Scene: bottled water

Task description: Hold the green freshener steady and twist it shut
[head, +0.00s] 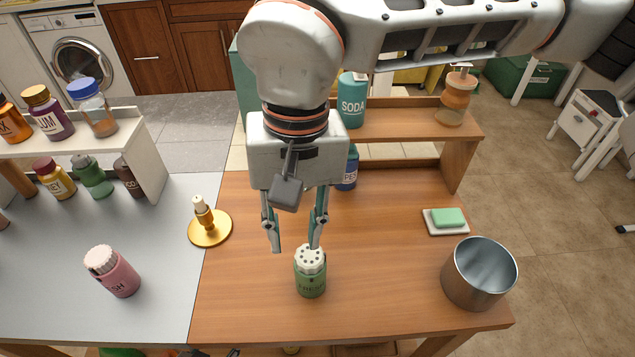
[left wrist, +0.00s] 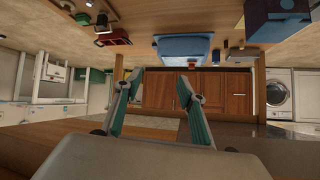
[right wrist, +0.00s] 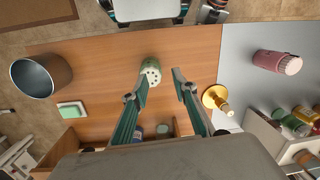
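The green freshener (head: 310,285), a squat green jar with a white perforated cap, stands upright on the wooden table. It also shows in the right wrist view (right wrist: 151,72), cap toward the camera. My right gripper (head: 296,247) is open and empty, pointing down just above and slightly left of the freshener in the head view. In the right wrist view its fingers (right wrist: 160,77) are spread, with one fingertip close beside the jar; contact cannot be told. My left gripper (left wrist: 159,77) is open and empty in the left wrist view, away from the freshener, and is not clearly visible in the head view.
A gold candle holder (head: 209,228) stands left of the freshener, a pink bottle (head: 112,271) on the grey counter farther left. A metal pot (head: 478,272) and a soap dish (head: 445,221) are at right. A shelf with a soda bottle (head: 351,101) stands behind.

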